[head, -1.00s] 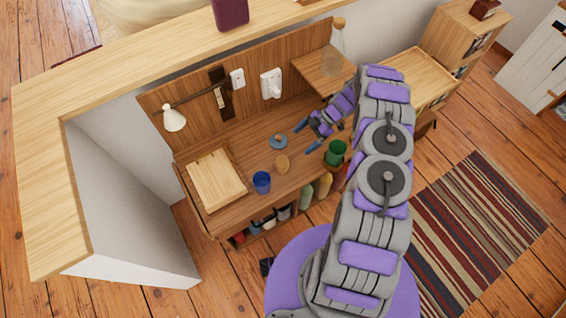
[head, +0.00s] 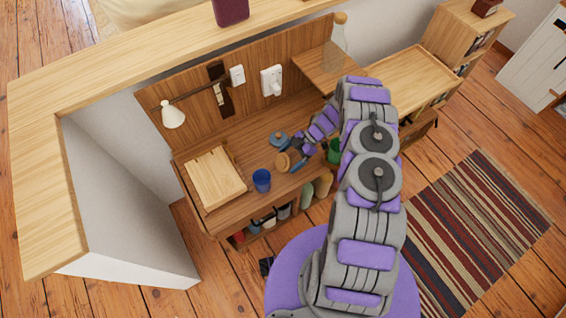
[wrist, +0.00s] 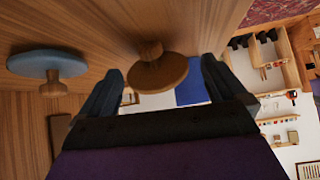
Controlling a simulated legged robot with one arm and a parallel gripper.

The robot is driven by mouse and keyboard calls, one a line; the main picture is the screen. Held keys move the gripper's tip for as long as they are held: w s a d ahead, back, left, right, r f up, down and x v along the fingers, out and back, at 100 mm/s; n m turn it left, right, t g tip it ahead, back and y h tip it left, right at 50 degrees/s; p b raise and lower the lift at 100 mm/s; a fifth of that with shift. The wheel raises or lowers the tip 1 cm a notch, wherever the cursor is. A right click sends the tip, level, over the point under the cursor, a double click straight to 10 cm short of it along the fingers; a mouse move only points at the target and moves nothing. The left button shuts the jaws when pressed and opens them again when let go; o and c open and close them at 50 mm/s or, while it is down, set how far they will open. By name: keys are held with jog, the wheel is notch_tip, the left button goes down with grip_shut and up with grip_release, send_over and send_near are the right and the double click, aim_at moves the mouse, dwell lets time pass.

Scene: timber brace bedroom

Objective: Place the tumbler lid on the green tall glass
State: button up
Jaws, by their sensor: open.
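Two knobbed lids lie on the wooden desk: a tan wooden round lid (head: 282,162) and a blue-grey lid (head: 279,138) behind it. I cannot tell which is the tumbler lid. My gripper (head: 295,158) is open, low over the desk, just right of the tan lid. In the wrist view the tan lid (wrist: 158,76) shows between the two open fingers (wrist: 163,85), with a gap on each side. The blue-grey lid (wrist: 48,62) is left of the fingers there. The green tall glass (head: 334,150) stands to the right, partly hidden by my arm.
A blue cup (head: 262,180) stands left of the tan lid, and shows behind it in the wrist view (wrist: 192,94). A wooden box (head: 215,178) lies on the left of the desk. A raised shelf (head: 327,68) holds a glass bottle (head: 340,32). A lamp (head: 172,114) hangs at the back.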

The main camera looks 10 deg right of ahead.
jog(key=x, duration=0.2)
jog(key=shift+a+f, duration=0.15)
jog(key=shift+a, duration=0.05)
jog(key=shift+c, duration=0.3)
jog(key=c, duration=0.9)
